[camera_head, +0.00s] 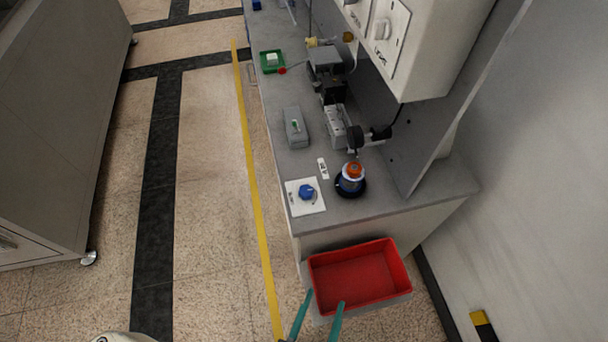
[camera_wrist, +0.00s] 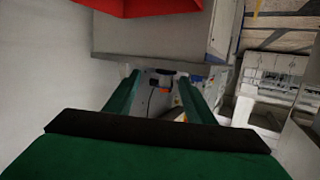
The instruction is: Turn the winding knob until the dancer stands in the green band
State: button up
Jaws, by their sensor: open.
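A blue knob (camera_head: 306,191), which looks like the winding knob, sits on a white plate with a printed dial at the bench's near left corner. A grey box (camera_head: 296,128) with a small green mark stands farther back; I cannot tell whether that mark is the green band. I cannot make out the dancer. My gripper (camera_head: 324,299) has teal fingers, spread apart and empty, at the bottom of the head view near the red bin, well short of the knob. The fingers also show apart in the wrist view (camera_wrist: 160,82).
A red bin (camera_head: 360,279) hangs at the bench's near end. An orange-topped spool (camera_head: 351,178) stands right of the knob, below a white cabinet (camera_head: 428,45). A green tray (camera_head: 272,61) sits farther back.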

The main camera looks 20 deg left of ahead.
jog(key=w+a+r+n+t+y, duration=0.1)
jog(key=w+a+r+y, duration=0.4)
jog(key=w+a, duration=0.6)
jog(key=w+a+r+n+t+y, duration=0.15)
jog(key=w+a+r, duration=0.55)
jog(key=w, duration=0.7)
jog(key=w+a+r+n+g+y, duration=0.4)
jog(key=a+r+n+y, duration=0.5)
jog(key=a+r, duration=0.4)
jog(key=s+a+r+n+g+y, duration=0.2)
jog(key=a+r+n+g+y, duration=0.15)
jog(key=a+n+g, duration=0.2)
jog(key=n+g+h, duration=0.9)
jog(key=n+h, duration=0.6)
jog(key=h, duration=0.4)
send_over(306, 190)
notch_tip(306, 190, down, 14)
notch_tip(306, 190, down, 10)
jog(key=shift+d+f, duration=0.1)
